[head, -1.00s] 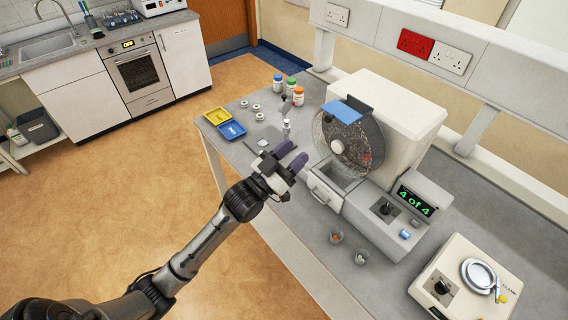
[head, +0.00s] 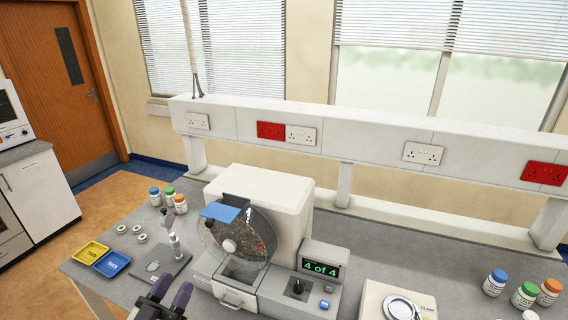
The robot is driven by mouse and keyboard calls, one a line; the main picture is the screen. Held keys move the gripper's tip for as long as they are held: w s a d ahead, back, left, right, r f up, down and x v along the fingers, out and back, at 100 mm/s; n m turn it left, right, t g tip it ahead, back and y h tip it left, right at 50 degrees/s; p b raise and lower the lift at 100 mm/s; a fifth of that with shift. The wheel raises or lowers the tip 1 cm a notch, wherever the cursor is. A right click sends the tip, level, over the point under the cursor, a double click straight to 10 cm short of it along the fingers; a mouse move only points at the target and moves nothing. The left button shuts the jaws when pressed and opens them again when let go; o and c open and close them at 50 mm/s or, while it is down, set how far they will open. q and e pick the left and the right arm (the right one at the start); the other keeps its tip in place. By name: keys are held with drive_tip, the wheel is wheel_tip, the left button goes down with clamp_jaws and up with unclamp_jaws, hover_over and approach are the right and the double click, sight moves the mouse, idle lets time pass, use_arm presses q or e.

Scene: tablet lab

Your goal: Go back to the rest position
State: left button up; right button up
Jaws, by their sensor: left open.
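My left gripper (head: 167,300) is at the bottom edge of the head view, in front of the bench, with two dark purple fingers set apart. It is open and nothing shows between the fingers. It is left of the white drawer of the drum machine (head: 285,192). A small stand on a grey plate (head: 160,266) is just behind it. My right gripper is not in view.
The drum machine's display (head: 320,267) reads "4 of 4". Yellow (head: 91,253) and blue (head: 111,264) trays lie at the left. Bottles (head: 168,197) stand behind them; more bottles (head: 525,295) stand at the far right. A white balance-like device (head: 374,302) is right of the machine.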

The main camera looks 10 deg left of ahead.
use_arm(q)
wheel_tip(320, 180, down, 10)
drive_tip(key=s+f+g+y, duration=0.15)
drive_tip(key=g+y, duration=0.25)
drive_tip(key=g, duration=0.6)
drive_tip(key=s+d+f+g, duration=0.3)
drive_tip(key=s+f, duration=0.2)
drive_tip(key=s, duration=0.4)
drive_tip(key=s+d+f+g, duration=0.3)
drive_tip(key=s+f, duration=0.1)
drive_tip(key=s, duration=0.5)
drive_tip(key=s+d+f+g, duration=0.3)
drive_tip(key=s+d+f, duration=0.15)
drive_tip(key=s, duration=0.45)
wheel_tip(320, 180, up, 19)
drive_tip(key=p, duration=1.9)
drive_tip(key=shift+s+a+h, duration=0.2)
drive_tip(key=shift+a+h, duration=0.1)
drive_tip(key=shift+a, duration=0.15)
